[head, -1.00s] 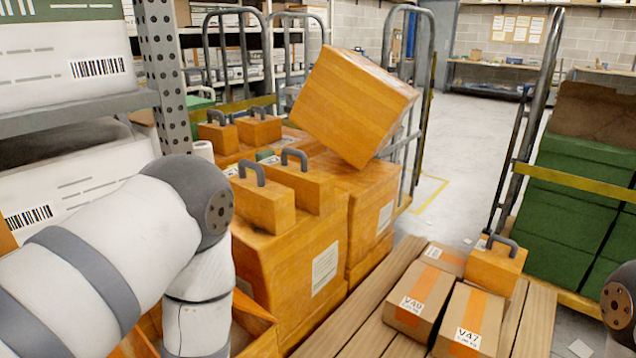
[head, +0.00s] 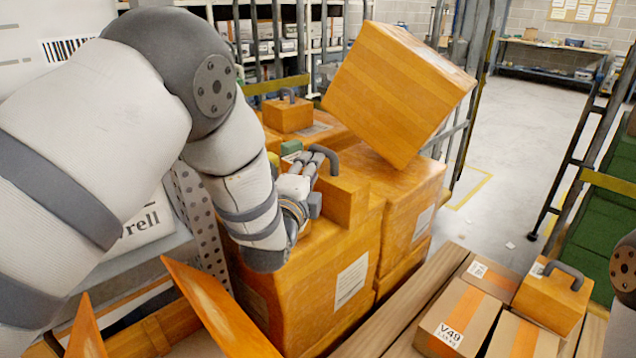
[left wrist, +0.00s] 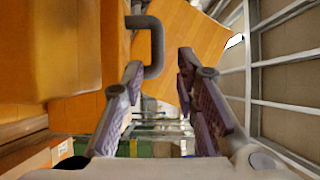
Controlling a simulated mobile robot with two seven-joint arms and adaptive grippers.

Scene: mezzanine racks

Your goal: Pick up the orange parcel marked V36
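No label reading V36 is legible in any view. In the head view my left gripper (head: 300,185) is over the large orange stack, beside an orange block with a grey handle (head: 326,158). In the left wrist view the gripper (left wrist: 160,68) has its fingers apart with nothing between them. A grey handle (left wrist: 155,45) shows just beyond the left finger; I cannot tell if they touch. A big tilted orange box (head: 395,90) rests on the stack, and it also shows in the left wrist view (left wrist: 195,35). My right gripper is out of view.
A parcel marked V49 (head: 460,308), other taped parcels and a handled orange block (head: 550,298) sit on wooden slats (head: 395,325) at lower right. A metal cage frame (head: 462,130) stands behind the stack. Open floor (head: 520,160) lies beyond.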

